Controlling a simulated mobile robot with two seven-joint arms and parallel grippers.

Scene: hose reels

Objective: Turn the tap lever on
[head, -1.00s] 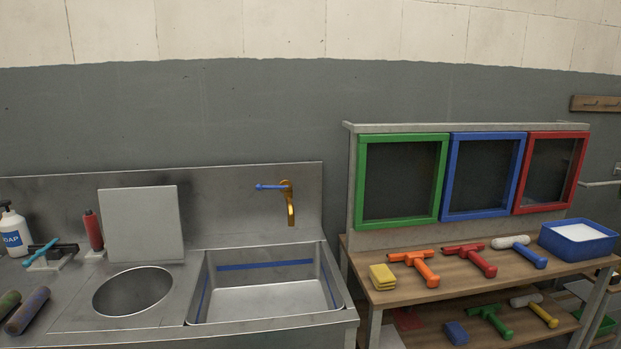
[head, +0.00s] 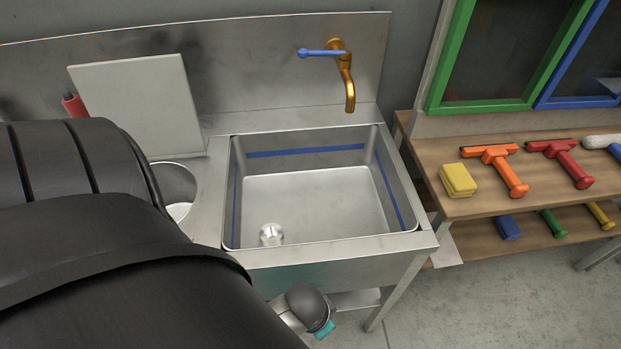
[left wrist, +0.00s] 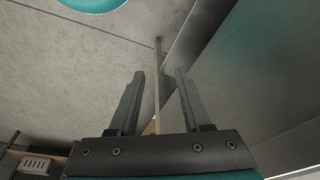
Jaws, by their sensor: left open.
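The tap has a gold-brown spout (head: 348,84) on the steel splashback. Its blue lever (head: 319,53) points left, roughly level, in the head view. The tap stands over the back of the sink basin (head: 310,198), which is empty with a blue line round its inner walls. My left gripper (left wrist: 157,95) is open and empty in the left wrist view, with a steel panel to its right and floor below. It is apart from the tap. In the head view my dark arm covers the lower left, and the left fingers are hidden. My right gripper is not in view.
A grey upright board (head: 140,105) and a red bottle (head: 73,105) stand left of the basin. To the right, a wooden bench (head: 430,165) holds a yellow sponge stack (head: 458,180), an orange squeegee (head: 500,165) and a red squeegee (head: 565,160). The space above the basin is clear.

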